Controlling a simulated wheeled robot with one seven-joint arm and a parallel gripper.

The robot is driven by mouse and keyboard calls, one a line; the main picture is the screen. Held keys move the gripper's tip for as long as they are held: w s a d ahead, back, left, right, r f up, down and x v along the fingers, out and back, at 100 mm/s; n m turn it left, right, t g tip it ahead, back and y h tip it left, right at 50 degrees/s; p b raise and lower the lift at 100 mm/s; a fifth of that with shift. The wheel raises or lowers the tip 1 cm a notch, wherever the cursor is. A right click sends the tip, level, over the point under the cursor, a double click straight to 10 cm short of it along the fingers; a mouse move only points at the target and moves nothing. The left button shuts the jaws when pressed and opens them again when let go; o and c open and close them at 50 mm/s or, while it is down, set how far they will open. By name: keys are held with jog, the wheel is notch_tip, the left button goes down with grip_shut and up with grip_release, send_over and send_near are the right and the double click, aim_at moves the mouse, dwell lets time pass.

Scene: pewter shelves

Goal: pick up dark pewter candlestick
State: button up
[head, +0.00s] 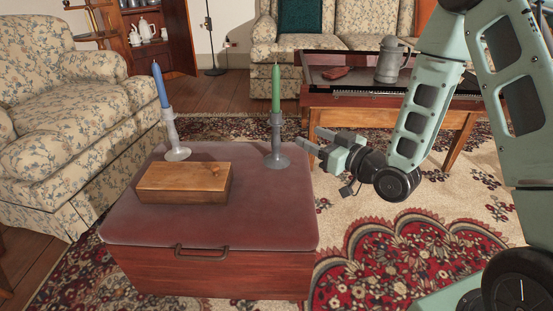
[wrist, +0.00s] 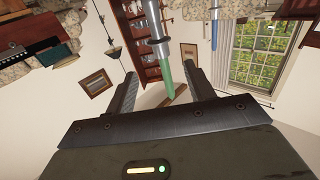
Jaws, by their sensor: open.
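A darker grey pewter candlestick (head: 277,149) with a green candle (head: 276,88) stands upright on the padded chest top, near its far right corner. A lighter grey candlestick (head: 173,138) with a blue candle (head: 160,85) stands to its left. My gripper (head: 314,141) is open and empty, just right of the darker candlestick and apart from it. In the wrist view, which looks upside down, the darker candlestick (wrist: 157,32) and its green candle appear between the open fingers (wrist: 162,76), seemingly beyond them.
A wooden box (head: 184,183) lies on the chest (head: 265,210), in front of the candlesticks. A display table (head: 340,92) with a tankard (head: 389,62) and a small reddish-brown item stands behind my gripper. A floral armchair (head: 70,120) is at the left. Rug floor is open right of the chest.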

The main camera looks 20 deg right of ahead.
aim_at(280, 120)
jog(key=b+x, duration=0.2)
jog(key=x, duration=0.5)
jog(key=shift+w+a, duration=0.2)
jog(key=shift+w, duration=0.15)
jog(key=b+x, duration=0.3)
jog(key=x, duration=0.2)
jog(key=shift+w+a+r+b, duration=0.15)
jog(key=shift+w+r+b, duration=0.05)
jog(key=shift+w+b, duration=0.15)
jog(key=shift+c, duration=0.2)
grip_shut()
